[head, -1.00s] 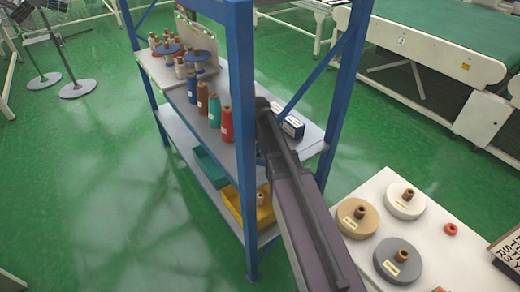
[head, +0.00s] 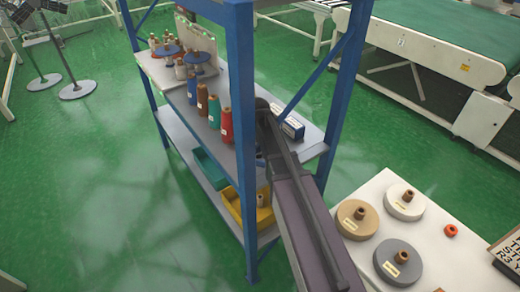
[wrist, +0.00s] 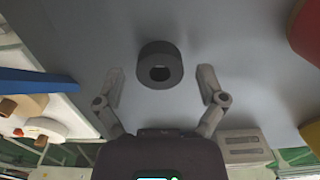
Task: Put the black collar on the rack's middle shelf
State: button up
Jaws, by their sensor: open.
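The black collar (wrist: 160,65) is a short dark ring with a hole, seen in the wrist view. It rests on the grey surface of the rack's middle shelf (wrist: 75,40). This shelf also shows in the head view (head: 312,136), where my arm hides the collar. My gripper (wrist: 162,84) is open in the wrist view, with one finger to each side and the collar just beyond, between the fingertip lines. Neither finger appears to touch it. The head view does not show the fingers.
Thread cones, including a red one (head: 226,125), stand left of my arm on the shelf. Blue rack posts (head: 243,140) flank the arm. A white table (head: 340,188) holds several spools.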

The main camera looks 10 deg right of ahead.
notch_tip(320, 180, up, 12)
jog(key=p, duration=1.1)
jog(key=shift+p, duration=0.4)
jog(key=shift+d, duration=0.15)
dwell(0.3)
